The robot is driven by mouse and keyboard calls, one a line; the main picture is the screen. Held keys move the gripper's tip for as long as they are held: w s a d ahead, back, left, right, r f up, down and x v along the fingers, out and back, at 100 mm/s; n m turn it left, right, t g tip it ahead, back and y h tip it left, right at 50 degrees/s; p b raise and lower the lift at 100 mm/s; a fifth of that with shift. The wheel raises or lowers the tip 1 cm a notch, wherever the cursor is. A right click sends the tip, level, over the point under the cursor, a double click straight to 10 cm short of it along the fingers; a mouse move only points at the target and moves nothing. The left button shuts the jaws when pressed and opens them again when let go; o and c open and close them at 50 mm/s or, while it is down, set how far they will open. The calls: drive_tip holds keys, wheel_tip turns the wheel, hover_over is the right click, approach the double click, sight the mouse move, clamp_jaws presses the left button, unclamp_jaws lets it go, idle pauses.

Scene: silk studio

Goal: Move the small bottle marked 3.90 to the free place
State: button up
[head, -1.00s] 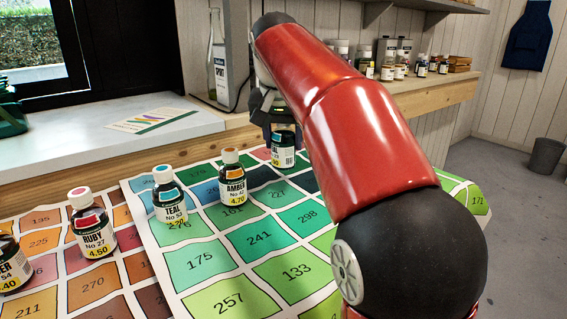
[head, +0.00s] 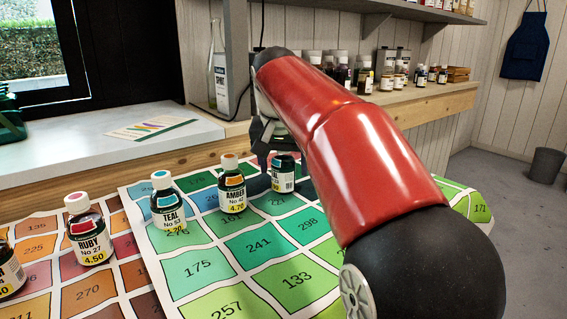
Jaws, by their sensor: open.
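My gripper (head: 268,158) shows as dark fingers behind my red arm, partly hidden. It is open and low over the colour chart. A small dark bottle (head: 283,180) is right at the fingers, its cap and much of its label hidden by the gripper and arm. I cannot read its price or tell whether the fingers touch it. To its left is the AMBER bottle (head: 232,187) with an orange cap, marked 4.70. Further left are the TEAL bottle (head: 166,204), its price unclear, and the RUBY bottle (head: 88,234), marked 4.50. I read 3.90 on no bottle.
A part-cut bottle (head: 8,272) stands at the left edge. The numbered green chart (head: 262,243) has bare squares in front of the bottles. A pale ledge (head: 100,143) lies behind, with a SPIRIT bottle (head: 219,85). My arm hides the chart's right part.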

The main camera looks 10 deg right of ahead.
drive_tip(key=shift+r, duration=0.1)
drive_tip(key=p+v, duration=0.3)
drive_tip(key=v, duration=0.9)
drive_tip(key=shift+a, duration=0.1)
